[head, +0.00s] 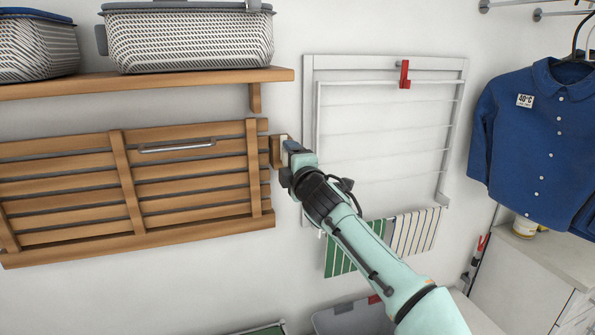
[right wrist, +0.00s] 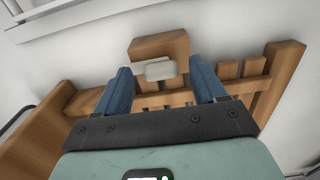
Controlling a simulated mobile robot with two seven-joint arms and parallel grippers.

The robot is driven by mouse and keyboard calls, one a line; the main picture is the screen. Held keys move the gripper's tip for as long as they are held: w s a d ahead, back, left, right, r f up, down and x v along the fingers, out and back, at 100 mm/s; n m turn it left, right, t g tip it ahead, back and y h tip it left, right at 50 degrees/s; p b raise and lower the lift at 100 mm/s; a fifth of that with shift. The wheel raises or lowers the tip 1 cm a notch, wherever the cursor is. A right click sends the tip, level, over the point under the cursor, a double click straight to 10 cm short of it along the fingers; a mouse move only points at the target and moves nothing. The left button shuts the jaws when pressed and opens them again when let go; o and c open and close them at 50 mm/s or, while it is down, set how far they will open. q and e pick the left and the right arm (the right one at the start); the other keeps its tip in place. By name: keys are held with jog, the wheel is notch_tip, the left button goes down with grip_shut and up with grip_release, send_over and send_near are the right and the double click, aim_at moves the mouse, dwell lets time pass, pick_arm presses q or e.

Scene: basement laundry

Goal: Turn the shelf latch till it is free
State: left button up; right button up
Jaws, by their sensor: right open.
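The folded slatted wooden shelf (head: 130,190) lies flat against the wall, with a metal bar handle (head: 178,146) near its top. A small wooden block (head: 275,152) sits at its right edge; in the right wrist view it also shows (right wrist: 150,47). The pale latch piece (right wrist: 160,70) lies crosswise in front of that block. My right gripper (head: 287,147) is at the latch. In the right wrist view its blue fingers (right wrist: 160,80) are open, one on each side of the latch piece, with gaps showing. My left gripper is not in view.
A wooden wall shelf (head: 200,81) with baskets (head: 190,40) hangs above. Right of my gripper is a white drying rack (head: 463,110) with a red clip (head: 404,75) and striped cloths (head: 412,232). A blue shirt (head: 535,130) hangs far right.

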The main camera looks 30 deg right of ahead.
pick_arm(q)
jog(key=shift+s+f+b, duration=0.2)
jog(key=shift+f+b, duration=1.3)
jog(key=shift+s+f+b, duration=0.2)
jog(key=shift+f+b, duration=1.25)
pick_arm(e)
jog(key=v, duration=1.3)
jog(key=shift+d, duration=0.1)
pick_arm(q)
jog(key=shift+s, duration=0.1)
